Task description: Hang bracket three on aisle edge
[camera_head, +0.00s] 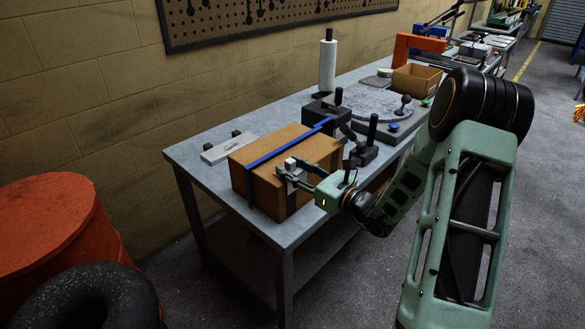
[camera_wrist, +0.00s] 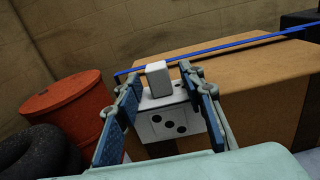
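The bracket is a pale block with a plate with several dark holes and a raised tab, seen in the wrist view (camera_wrist: 157,78) and small in the head view (camera_head: 291,164). It is at the near upper edge of a brown cardboard box (camera_head: 264,192), which also shows in the wrist view (camera_wrist: 262,85). My gripper (camera_head: 292,176) reaches the box from the right. In the wrist view, its blue-padded fingers (camera_wrist: 160,97) stand on both sides of the bracket and appear to grip it. Whether the bracket rests on the box edge is unclear.
A blue strap (camera_head: 296,145) runs over the box. The box stands on a grey workbench (camera_head: 192,152) with a light metal block (camera_head: 229,148), black clamps (camera_head: 364,150) and a round plate (camera_head: 368,104) behind. A red drum (camera_head: 45,235) and black tyre (camera_head: 85,298) stand left.

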